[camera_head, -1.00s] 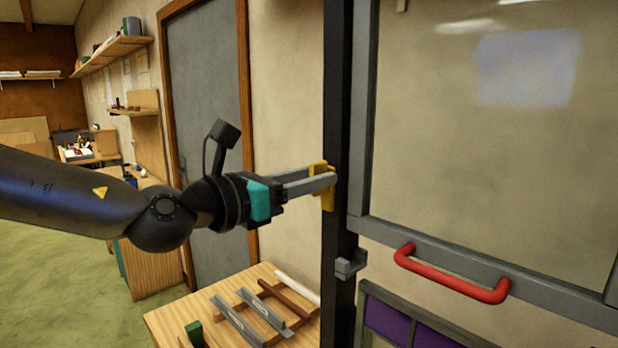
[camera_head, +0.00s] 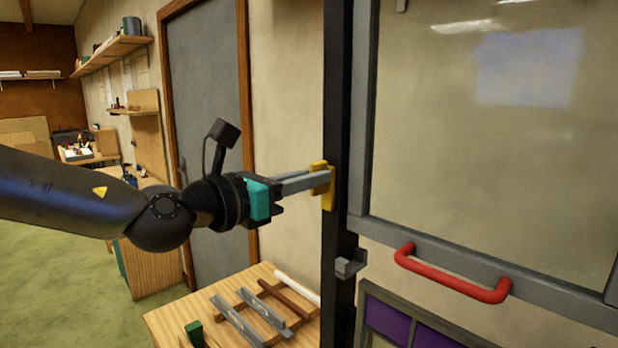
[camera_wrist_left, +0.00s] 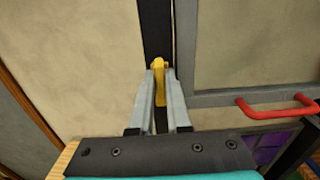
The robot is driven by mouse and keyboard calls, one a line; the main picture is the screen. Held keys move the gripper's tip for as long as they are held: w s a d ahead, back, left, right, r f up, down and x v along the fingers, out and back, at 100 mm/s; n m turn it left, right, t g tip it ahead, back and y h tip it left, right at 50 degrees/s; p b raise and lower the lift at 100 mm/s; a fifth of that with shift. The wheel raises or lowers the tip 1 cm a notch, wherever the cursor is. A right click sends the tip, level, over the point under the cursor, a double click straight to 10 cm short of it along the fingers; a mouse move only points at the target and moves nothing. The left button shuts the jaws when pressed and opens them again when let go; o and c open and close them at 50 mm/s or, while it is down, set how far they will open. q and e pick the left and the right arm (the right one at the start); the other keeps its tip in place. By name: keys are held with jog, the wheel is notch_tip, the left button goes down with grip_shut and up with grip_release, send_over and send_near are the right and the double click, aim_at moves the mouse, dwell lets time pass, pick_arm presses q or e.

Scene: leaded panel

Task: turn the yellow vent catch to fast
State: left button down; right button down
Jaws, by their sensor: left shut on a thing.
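The yellow vent catch (camera_head: 328,187) is mounted on the dark upright post (camera_head: 339,120) left of the glazed frame. My left gripper (camera_head: 326,181) reaches it from the left and is shut on its yellow handle. In the left wrist view the catch (camera_wrist_left: 158,68) shows between the two grey fingertips (camera_wrist_left: 159,80), which hide part of it. Its exact angle is hard to tell. My right gripper is not in view.
A framed pane (camera_head: 480,130) with a red handle (camera_head: 452,275) stands right of the post. A grey bracket (camera_head: 350,264) sits on the post below the catch. A wooden table (camera_head: 175,322) with metal and wooden strips stands below my left arm.

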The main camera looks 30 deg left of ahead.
pick_arm(q)
jog(key=shift+n, duration=0.3)
jog(key=shift+w+a+f+n+b, duration=0.15)
jog(key=shift+n+b, duration=0.2)
jog(key=shift+n, duration=3.95)
jog(key=shift+s+a+f+n+b, duration=0.1)
jog(key=shift+n+b, duration=0.2)
jog(key=shift+n, duration=4)
jog(key=c, duration=0.9)
grip_release()
